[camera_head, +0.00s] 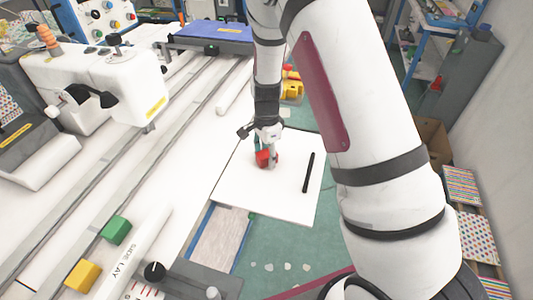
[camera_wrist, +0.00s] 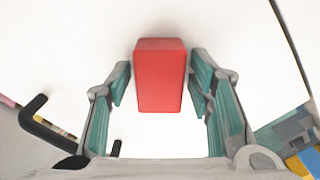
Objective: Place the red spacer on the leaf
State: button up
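The red spacer (camera_head: 262,158) is a small block low over or on the white leaf (camera_head: 265,195), near its left middle. I cannot tell for certain whether it touches the surface. My gripper (camera_head: 267,160) points down at the spacer. In the wrist view the spacer (camera_wrist: 160,80) lies between the two teal-padded fingertips of my gripper (camera_wrist: 160,80). Narrow white gaps show on both sides of it, so the fingers are open around it. The leaf (camera_wrist: 240,50) fills the background there.
A black rod (camera_head: 308,172) lies on the right part of the leaf. A green block (camera_head: 116,230) and a yellow block (camera_head: 83,275) sit on the white table at left. A white sewing machine (camera_head: 110,85) stands at upper left. The leaf's front is clear.

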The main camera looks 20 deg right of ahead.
aim_at(266, 153)
jog(key=s+r+n+t, duration=0.1)
jog(key=s+r+n, duration=0.15)
jog(key=r, duration=0.85)
jog(key=s+r+n, duration=0.2)
jog(key=s+r, duration=0.1)
jog(key=r, duration=0.8)
jog(key=s+r+n+t, duration=0.2)
jog(key=s+r+n, duration=0.3)
jog(key=s, duration=0.5)
jog(key=s+r+n+t, duration=0.2)
jog(key=s+r+n, duration=0.2)
jog(key=s, duration=0.7)
jog(key=n, duration=0.2)
jog(key=shift+s+r+n, duration=0.2)
jog(key=shift+r+n, duration=0.15)
jog(key=shift+r, duration=0.05)
jog(key=shift+o, duration=0.2)
jog(key=shift+d, duration=0.1)
